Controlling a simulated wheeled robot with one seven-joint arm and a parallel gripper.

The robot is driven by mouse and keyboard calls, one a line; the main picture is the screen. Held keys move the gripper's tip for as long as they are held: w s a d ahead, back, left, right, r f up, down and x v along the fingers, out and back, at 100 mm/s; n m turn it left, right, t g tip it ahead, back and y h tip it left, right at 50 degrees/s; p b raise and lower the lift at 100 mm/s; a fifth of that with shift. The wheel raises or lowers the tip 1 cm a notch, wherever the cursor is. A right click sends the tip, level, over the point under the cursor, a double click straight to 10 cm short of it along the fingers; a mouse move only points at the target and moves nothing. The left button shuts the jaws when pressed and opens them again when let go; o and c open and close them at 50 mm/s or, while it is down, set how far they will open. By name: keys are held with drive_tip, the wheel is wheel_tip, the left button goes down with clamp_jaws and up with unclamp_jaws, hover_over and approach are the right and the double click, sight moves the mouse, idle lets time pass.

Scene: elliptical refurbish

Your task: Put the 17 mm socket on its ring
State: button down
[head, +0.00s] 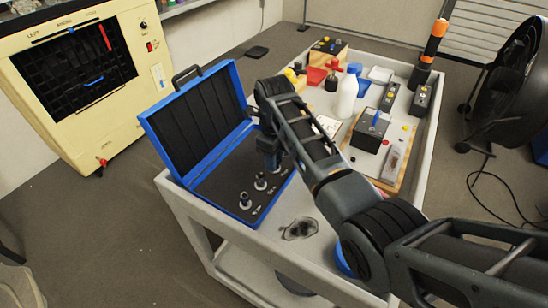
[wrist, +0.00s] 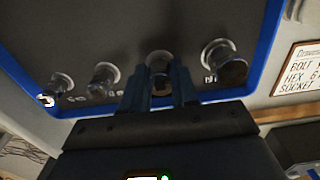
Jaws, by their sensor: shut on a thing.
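A blue case (head: 183,130) lies open on the cart, its dark inside (wrist: 130,25) holding a row of metal sockets. My gripper (head: 274,163) is low over the row; in the wrist view its two fingers (wrist: 160,88) point down at the third place from the left. They are shut on a socket (wrist: 160,63), mostly hidden between them, with a pale ring around it. I cannot tell whether it is seated or held just above. Other sockets stand on either side: far left (wrist: 61,83), second (wrist: 104,76) and right (wrist: 222,58). The size labels are too blurred to read.
A card with writing (wrist: 297,68) lies right of the case. A white bottle (head: 347,96), a black box (head: 371,131) and several small items stand farther back on the cart (head: 215,225). A dark patch (head: 300,229) lies on the cart near the case's front.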

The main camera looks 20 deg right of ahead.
drive_tip(key=shift+f, duration=0.1)
drive_tip(key=c, duration=0.9)
unclamp_jaws()
drive_tip(key=shift+o, duration=0.2)
wheel_tip(320, 180, up, 12)
